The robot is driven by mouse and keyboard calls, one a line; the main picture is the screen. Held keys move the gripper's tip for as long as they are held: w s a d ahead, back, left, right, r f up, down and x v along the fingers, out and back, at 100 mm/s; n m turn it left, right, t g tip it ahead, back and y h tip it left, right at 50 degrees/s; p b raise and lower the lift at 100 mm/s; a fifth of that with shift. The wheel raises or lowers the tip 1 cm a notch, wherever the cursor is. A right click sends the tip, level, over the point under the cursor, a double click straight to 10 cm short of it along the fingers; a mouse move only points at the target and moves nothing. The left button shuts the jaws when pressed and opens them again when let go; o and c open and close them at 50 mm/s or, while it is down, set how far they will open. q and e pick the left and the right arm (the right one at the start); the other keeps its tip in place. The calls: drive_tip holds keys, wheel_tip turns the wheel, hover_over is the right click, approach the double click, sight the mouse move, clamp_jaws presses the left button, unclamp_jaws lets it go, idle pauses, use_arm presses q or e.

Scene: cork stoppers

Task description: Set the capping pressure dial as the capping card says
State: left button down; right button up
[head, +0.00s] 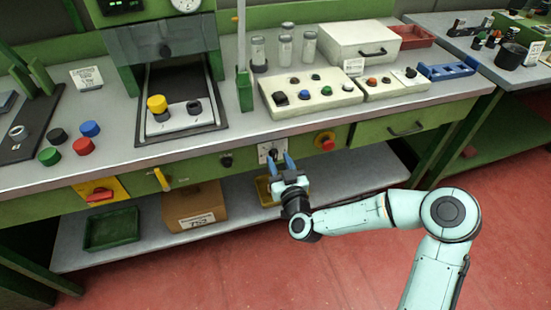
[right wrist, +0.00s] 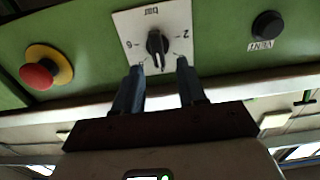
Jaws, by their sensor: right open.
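The pressure dial is a black knob (right wrist: 157,42) on a white square plate (right wrist: 178,18) marked "bar", with 2 and 6 legible, seen upside down in the right wrist view. In the head view the plate (head: 264,150) is on the green bench front. My right gripper (right wrist: 160,66) is open, its blue fingertips just short of the knob, one to each side of it; it also shows in the head view (head: 281,160). I cannot tell whether they touch it. A white card (head: 86,77), perhaps the capping card, stands on the bench; its lines are too small to read.
A red stop button (right wrist: 38,75) on yellow and a black VENT knob (right wrist: 267,25) flank the dial. A yellow handle (head: 161,179) and red-and-yellow switch (head: 98,194) are farther left. A shelf below holds a cardboard box (head: 194,206) and green tray (head: 111,229).

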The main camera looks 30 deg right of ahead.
sight(274, 155)
use_arm(q)
drive_tip(key=shift+s+a+f+g+b, duration=0.1)
drive_tip(key=shift+s+f+g+b, duration=0.2)
drive_tip(key=shift+s+f, duration=0.5)
use_arm(e)
drive_tip(key=shift+x, duration=1.45)
